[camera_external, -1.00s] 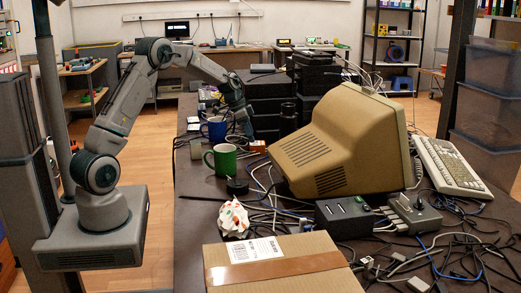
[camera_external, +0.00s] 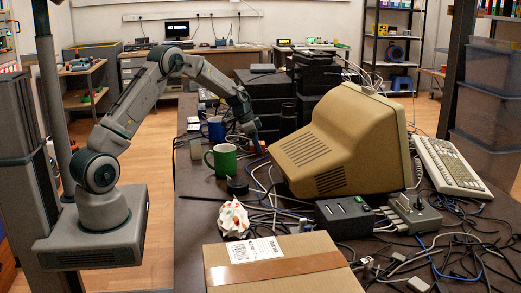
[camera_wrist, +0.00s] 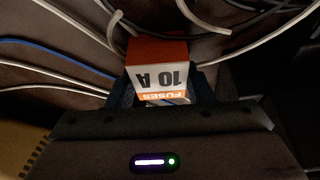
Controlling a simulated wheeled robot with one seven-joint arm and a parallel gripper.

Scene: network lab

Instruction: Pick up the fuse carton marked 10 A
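The fuse carton (camera_wrist: 160,72) is orange and white, and its "10 A" and "FUSES" lettering appears upside down in the wrist view. It sits between the two dark fingers of my gripper (camera_wrist: 162,92), which lie close along its left and right sides. I cannot tell whether the fingers press on it or stand just apart. In the external view my gripper (camera_external: 259,147) is low over the table, left of the beige monitor, and mostly hides the carton.
White and blue cables (camera_wrist: 60,75) surround the carton. A green mug (camera_external: 224,162) and a blue mug (camera_external: 215,129) stand left of my gripper. The beige monitor (camera_external: 335,145) is close on the right, and black stacked devices (camera_external: 268,103) stand behind.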

